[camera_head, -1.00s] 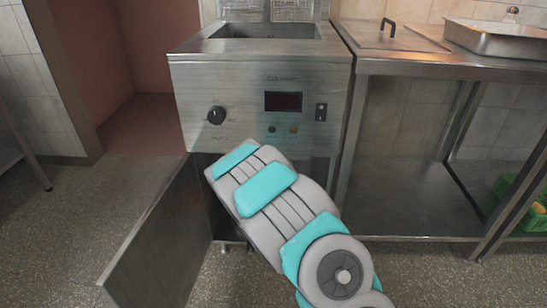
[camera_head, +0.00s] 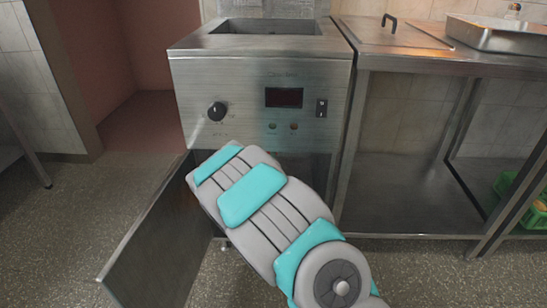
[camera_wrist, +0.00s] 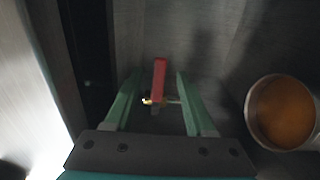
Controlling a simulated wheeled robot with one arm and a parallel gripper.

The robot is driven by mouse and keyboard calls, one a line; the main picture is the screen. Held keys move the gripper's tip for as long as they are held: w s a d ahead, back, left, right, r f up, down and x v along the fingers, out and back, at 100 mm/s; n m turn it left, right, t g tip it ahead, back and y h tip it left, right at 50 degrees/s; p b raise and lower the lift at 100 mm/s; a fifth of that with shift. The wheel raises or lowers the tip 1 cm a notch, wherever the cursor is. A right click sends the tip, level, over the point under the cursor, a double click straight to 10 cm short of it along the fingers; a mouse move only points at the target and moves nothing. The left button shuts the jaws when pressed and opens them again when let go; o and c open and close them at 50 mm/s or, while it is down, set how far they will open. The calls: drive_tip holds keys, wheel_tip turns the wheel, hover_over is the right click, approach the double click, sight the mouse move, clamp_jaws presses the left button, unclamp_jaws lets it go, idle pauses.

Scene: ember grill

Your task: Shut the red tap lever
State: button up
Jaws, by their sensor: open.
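The red tap lever (camera_wrist: 159,75) shows in the wrist view, just beyond and between my fingertips, pointing away from my gripper. A small brass-coloured fitting (camera_wrist: 148,101) sits at its near end. My gripper (camera_wrist: 158,82) is open, with one green finger on each side of the lever. I cannot tell whether either finger touches it. In the head view my arm reaches into the fryer cabinet (camera_head: 255,65), and the gripper and lever are hidden behind the arm and cabinet front.
The open cabinet door (camera_head: 150,255) stands left of my arm. A round container with orange-brown contents (camera_wrist: 284,112) is right of my gripper in the wrist view. A steel table (camera_head: 420,62) with a tray (camera_head: 495,38) stands to the right.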

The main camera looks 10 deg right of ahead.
drive_tip(key=shift+v, duration=1.35)
drive_tip(key=s+a+r+m+g+y, duration=0.1)
drive_tip(key=s+m+g, duration=0.4)
drive_tip(key=s, duration=1.1)
drive_tip(key=s+a+r+m+g+y, duration=0.1)
drive_tip(key=s+g, duration=0.6)
drive_tip(key=s, duration=1)
drive_tip(key=s+a+r+m+g+y, duration=0.1)
drive_tip(key=s+r+m+g+y, duration=0.2)
drive_tip(key=s, duration=1.4)
wheel_tip(320, 180, up, 2)
drive_tip(key=m+g, duration=0.4)
drive_tip(key=m, duration=0.1)
drive_tip(key=shift+a+m+y, duration=0.3)
drive_tip(key=shift+a, duration=0.05)
